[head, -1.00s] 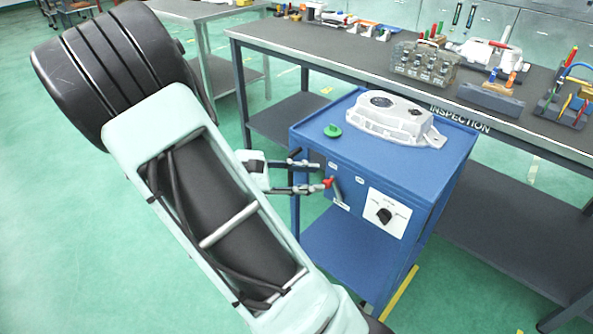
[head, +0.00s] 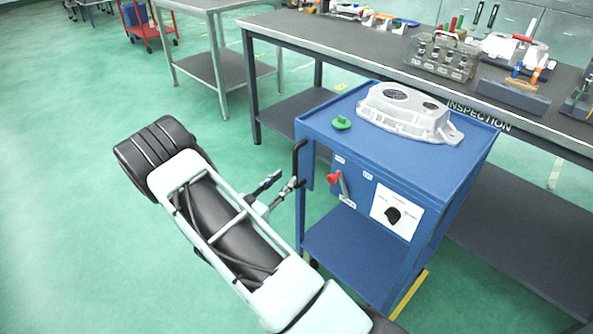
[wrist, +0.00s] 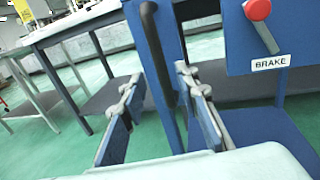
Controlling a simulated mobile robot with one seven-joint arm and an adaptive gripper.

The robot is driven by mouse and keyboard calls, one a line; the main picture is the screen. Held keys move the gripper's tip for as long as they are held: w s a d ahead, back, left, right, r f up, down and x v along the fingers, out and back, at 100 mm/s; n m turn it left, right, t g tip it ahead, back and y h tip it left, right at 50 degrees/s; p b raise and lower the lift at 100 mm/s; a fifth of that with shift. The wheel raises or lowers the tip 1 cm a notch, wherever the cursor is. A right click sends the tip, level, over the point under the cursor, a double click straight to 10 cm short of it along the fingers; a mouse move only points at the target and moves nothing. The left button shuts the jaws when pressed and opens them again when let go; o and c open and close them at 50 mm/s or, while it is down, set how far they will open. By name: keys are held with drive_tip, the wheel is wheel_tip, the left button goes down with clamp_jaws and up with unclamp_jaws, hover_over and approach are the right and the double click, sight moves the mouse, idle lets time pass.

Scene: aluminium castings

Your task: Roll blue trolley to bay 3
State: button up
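The blue trolley (head: 330,128) stands in front of the bench marked INSPECTION. A pale metal casting (head: 405,113) and a green knob-like piece (head: 341,123) are on its top. A black upright handle (head: 298,165) is at its left corner; it also shows in the wrist view (wrist: 156,55). The brake lever with a red knob (head: 333,178) is on the front panel above the BRAKE label (wrist: 271,63). My gripper (head: 288,179) is open and empty beside the handle. In the wrist view the handle shows between its fingers (wrist: 158,80); contact is not visible.
The INSPECTION bench (head: 300,38) runs behind the trolley, with fixtures and tools on it. A grey table (head: 205,5) and a red cart (head: 150,30) stand at the back left. A yellow floor line (head: 408,298) shows under the trolley. The green floor to the left is clear.

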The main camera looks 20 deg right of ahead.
sight(294, 170)
drive_tip(key=b+x, duration=0.1)
drive_tip(key=x, duration=0.5)
drive_tip(key=shift+w+d, duration=0.15)
drive_tip(key=shift+d, duration=0.15)
clamp_jaws()
